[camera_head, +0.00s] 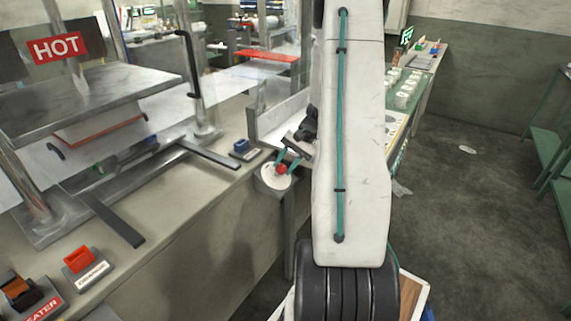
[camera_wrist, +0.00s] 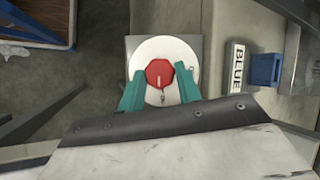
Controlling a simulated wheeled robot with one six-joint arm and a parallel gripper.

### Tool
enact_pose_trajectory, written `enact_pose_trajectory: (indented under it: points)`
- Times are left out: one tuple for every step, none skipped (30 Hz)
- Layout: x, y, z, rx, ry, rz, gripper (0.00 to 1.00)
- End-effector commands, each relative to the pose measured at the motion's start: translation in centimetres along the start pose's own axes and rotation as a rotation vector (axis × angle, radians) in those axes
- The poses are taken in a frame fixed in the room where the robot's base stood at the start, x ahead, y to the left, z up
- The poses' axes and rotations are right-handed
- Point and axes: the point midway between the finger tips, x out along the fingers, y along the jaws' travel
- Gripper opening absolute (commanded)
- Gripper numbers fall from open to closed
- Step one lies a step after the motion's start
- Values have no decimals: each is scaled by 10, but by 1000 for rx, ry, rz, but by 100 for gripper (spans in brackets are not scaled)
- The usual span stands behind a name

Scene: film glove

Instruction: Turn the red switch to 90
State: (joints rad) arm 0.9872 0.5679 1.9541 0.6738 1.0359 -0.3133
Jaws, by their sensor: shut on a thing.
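The red switch (camera_wrist: 159,74) is a faceted red knob with a short white line on its face, set on a round white dial plate (camera_wrist: 187,54). In the wrist view the white line stands close to upright in the picture. My gripper (camera_wrist: 160,86) has its two green fingers on either side of the knob, shut on it. In the head view the red switch (camera_head: 281,169) sits on the white dial (camera_head: 270,182) at the bench corner, with my gripper (camera_head: 286,160) at it. The dial's markings are too small to read, and my arm hides much of the area behind.
A blue switch (camera_head: 241,146) stands left of the dial, with a BLUE label (camera_wrist: 238,66) in the wrist view. A press with a HOT sign (camera_head: 57,48) fills the left. Orange-red switch (camera_head: 79,259) is at lower left. Open floor (camera_head: 450,200) lies right.

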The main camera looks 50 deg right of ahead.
Motion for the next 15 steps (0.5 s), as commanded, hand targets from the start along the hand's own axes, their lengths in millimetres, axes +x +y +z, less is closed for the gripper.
enact_pose_trajectory:
  points:
    - [-1, 0, 0, 1, 2, -1, 11]
    - [0, 0, 0, 1, 2, -1, 11]
    - [0, 0, 0, 0, 2, -1, 11]
    - [0, 0, 0, 0, 2, -1, 11]
    - [0, 0, 0, 0, 2, 0, 36]
    - [0, 0, 0, 0, 1, 0, 48]
    - [0, 0, 0, 0, 1, 0, 55]
    - [0, 0, 0, 0, 1, 0, 55]
    - [0, 0, 0, 0, 1, 0, 55]
    - [0, 0, 0, 0, 1, 0, 55]
    - [0, 0, 0, -1, 1, 0, 55]
    - [0, 0, 0, -1, 1, 0, 55]
    - [0, 0, 0, -1, 0, 0, 55]
    - [0, 0, 0, -1, 0, 0, 55]
    - [0, 0, 0, -1, 0, 0, 55]
